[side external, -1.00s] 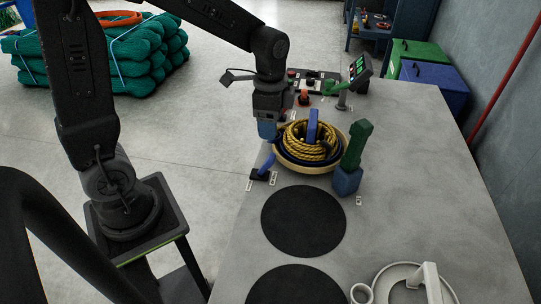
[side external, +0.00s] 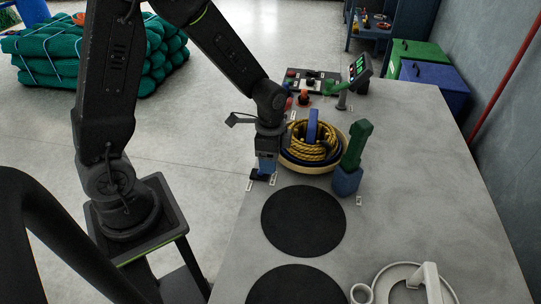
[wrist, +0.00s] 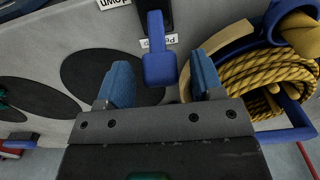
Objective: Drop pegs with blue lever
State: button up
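The blue lever (wrist: 160,62) shows in the wrist view, rising from a dark slot beside small white labels. Its knob lies between the two blue fingers of my gripper (wrist: 162,82), with a gap visible on each side. The fingers are spread apart and hold nothing. In the side external view my gripper (side external: 266,166) is low over the lever's black base (side external: 260,178) at the table's left edge and hides most of the lever. The pegs cannot be made out with certainty.
A round tray with yellow rope (side external: 312,150) and a blue handle stands just right of my gripper. A green-and-blue post (side external: 350,165) stands beyond it. Black discs (side external: 303,221) lie nearer the camera. A control box (side external: 312,82) is at the back.

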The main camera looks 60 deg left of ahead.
grip_shut()
dwell(0.3)
jog(key=shift+s+a+r+t+h, duration=0.25)
jog(key=shift+s+a+t+h, duration=0.1)
jog(key=shift+s+t+h, duration=0.3)
jog(key=shift+a+t+h, duration=0.15)
jog(key=shift+t+h, duration=0.1)
jog(key=shift+h, duration=0.1)
jog(key=shift+a, duration=0.1)
jog(key=shift+o, duration=0.3)
grip_release()
jog(key=shift+r, duration=0.15)
